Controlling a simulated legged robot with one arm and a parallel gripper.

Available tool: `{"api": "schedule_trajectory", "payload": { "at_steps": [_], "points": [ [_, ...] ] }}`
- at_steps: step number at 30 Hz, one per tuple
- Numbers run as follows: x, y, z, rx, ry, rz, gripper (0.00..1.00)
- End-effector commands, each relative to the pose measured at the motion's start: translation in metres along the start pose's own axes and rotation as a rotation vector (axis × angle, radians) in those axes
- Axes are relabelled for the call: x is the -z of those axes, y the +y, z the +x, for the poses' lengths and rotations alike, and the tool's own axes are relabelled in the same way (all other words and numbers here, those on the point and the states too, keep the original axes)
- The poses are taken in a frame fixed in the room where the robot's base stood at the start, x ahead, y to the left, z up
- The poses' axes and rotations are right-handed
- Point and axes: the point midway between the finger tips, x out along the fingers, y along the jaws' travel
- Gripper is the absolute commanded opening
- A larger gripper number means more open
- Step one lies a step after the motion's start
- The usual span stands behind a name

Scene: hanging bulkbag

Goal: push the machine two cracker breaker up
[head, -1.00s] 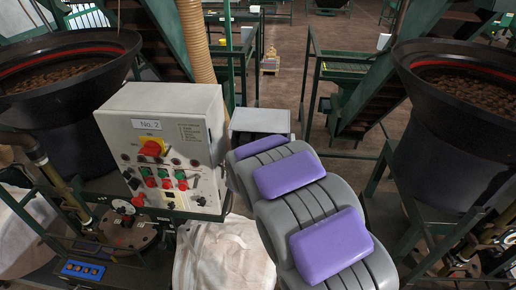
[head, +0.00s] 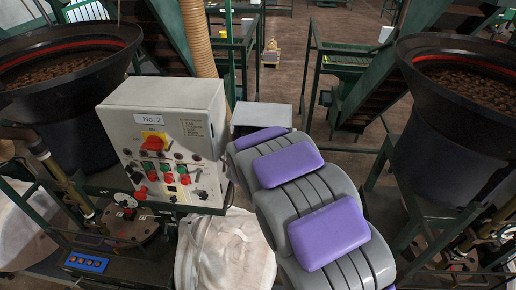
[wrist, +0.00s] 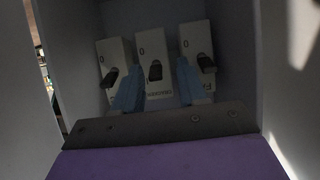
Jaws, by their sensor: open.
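Three white breakers sit side by side inside a dim box in the wrist view: a left one (wrist: 116,60), a middle one (wrist: 153,48) and a right one (wrist: 196,40). Each has a dark lever below a "0" mark. In the head view my arm hides the gripper.
A dark plate edge (wrist: 160,127) crosses the wrist view's lower part, and box walls rise on both sides. In the head view, a "No.2" control panel (head: 120,150) stands left of my arm. Black hoppers (head: 455,110) stand at both sides; a white bag (head: 225,250) is below.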

Motion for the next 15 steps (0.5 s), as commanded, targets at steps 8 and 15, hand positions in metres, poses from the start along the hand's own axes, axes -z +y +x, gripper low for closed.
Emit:
{"api": "schedule_trajectory", "payload": {
  "at_steps": [8, 15],
  "points": [
    [0.0, 0.002, -0.006, 0.0, -0.002, 0.001, 0.41],
    [0.002, 0.0, -0.045, 0.001, 0.001, -0.001, 0.41]
  ]
}}
